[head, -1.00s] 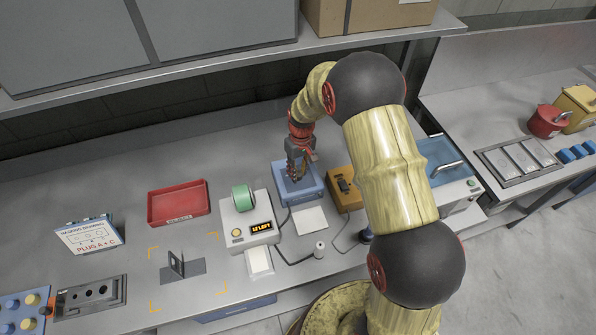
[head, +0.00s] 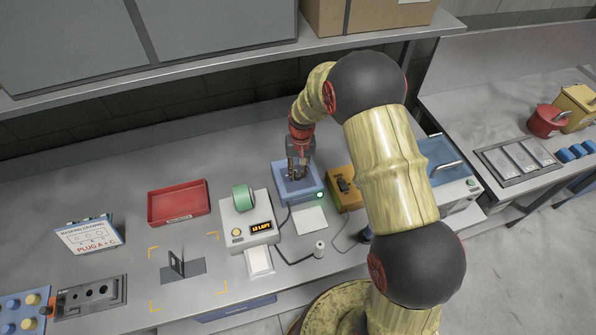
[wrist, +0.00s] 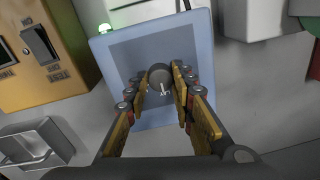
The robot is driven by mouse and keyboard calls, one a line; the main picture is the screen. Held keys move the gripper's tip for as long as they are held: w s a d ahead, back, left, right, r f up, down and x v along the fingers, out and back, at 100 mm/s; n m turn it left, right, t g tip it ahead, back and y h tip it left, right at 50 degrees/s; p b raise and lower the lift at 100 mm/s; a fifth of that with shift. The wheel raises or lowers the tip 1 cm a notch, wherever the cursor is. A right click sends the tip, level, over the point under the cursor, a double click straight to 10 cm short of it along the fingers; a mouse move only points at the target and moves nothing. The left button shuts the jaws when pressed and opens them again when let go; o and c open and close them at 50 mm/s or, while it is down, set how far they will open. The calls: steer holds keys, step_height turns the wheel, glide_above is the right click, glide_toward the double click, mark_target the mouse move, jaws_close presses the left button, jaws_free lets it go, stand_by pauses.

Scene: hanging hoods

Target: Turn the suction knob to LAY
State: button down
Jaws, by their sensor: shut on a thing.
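The suction knob (wrist: 159,74) is a dark round knob with a small pale pointer, on the face of a blue box (wrist: 125,60). In the head view the blue box (head: 311,192) stands on the bench, and the knob is hidden by my gripper (head: 298,172). In the wrist view my gripper (wrist: 164,85) has its fingers on both sides of the knob and is shut on it. I cannot read any LAY mark.
An orange switch box (head: 342,187) stands close on the right. A white dispenser with a green roll (head: 243,197) and a display stands on the left. A red tray (head: 178,204) lies farther left. A shelf (head: 200,60) hangs above the back of the bench.

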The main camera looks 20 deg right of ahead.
mark_target(300, 173)
steer(key=c, duration=1.5)
jaws_free()
steer(key=shift+r, duration=0.1)
step_height(300, 173, up, 12)
steer(key=shift+d, duration=0.3)
steer(key=shift+s, duration=0.15)
